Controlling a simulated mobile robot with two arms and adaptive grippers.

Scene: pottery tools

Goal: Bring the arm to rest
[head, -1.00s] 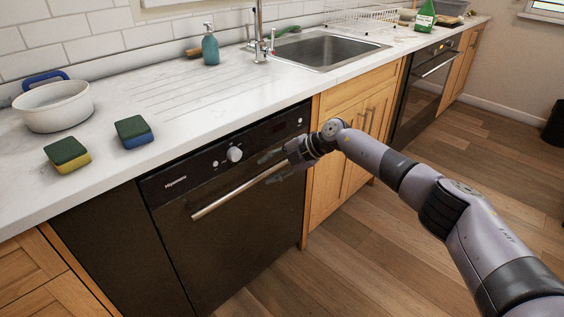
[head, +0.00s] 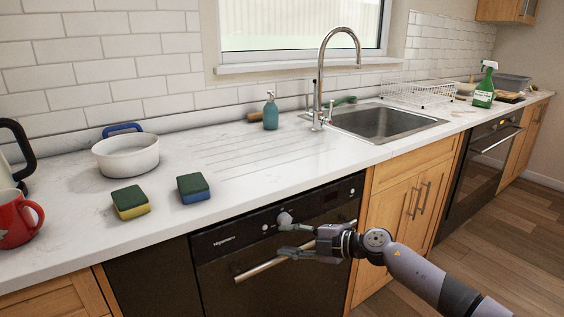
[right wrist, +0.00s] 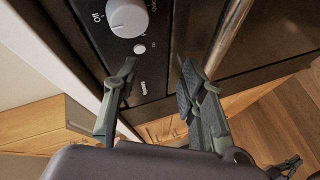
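My right arm comes in from the lower right in the head view. Its gripper (head: 284,240) is in front of the dishwasher (head: 285,280), close to the handle bar (head: 262,268). The two fingers are apart, with nothing between them. In the right wrist view the open gripper (right wrist: 156,76) shows its fingers either side of a gap. The handle bar (right wrist: 228,35) runs just right of the right finger; I cannot tell if they touch. The dishwasher's knob (right wrist: 128,17) is above the left finger.
The counter (head: 110,232) above carries two sponges (head: 130,202) (head: 193,187), a white pot (head: 126,155), a red mug (head: 17,219) and a soap bottle (head: 270,112). A sink (head: 385,122) lies right. Wooden floor (head: 520,225) is open at right.

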